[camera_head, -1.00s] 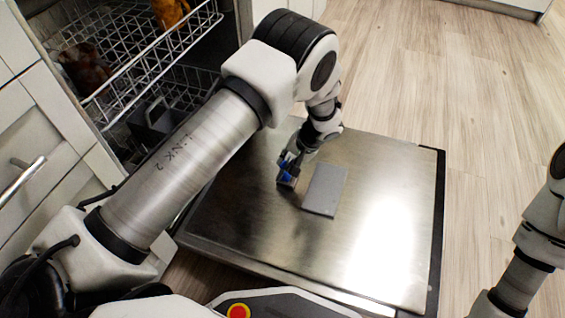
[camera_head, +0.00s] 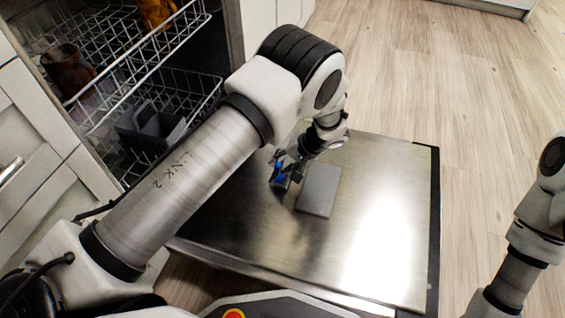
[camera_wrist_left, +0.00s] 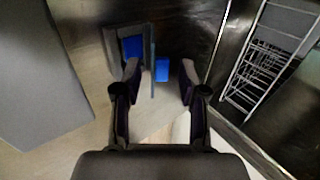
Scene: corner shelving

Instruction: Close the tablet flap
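In the head view the dishwasher door (camera_head: 385,205) lies flat open, a shiny metal sheet. My left gripper (camera_head: 284,178) is low over it, beside a small blue and grey spot. In the left wrist view a grey tablet compartment with a blue inside (camera_wrist_left: 133,46) is ahead. A thin grey flap (camera_wrist_left: 152,62) stands upright at its right edge, with a blue patch (camera_wrist_left: 162,70) right of it. My left gripper (camera_wrist_left: 160,76) is open, its dark fingers apart on either side of the flap. Contact cannot be told. My right gripper is out of view.
A flat grey plate (camera_head: 318,190) lies on the door just right of my left gripper. Wire racks (camera_head: 120,75) with a grey basket (camera_head: 150,130) and brown items stand inside the dishwasher at left. Wooden floor (camera_head: 480,120) is clear beyond the door.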

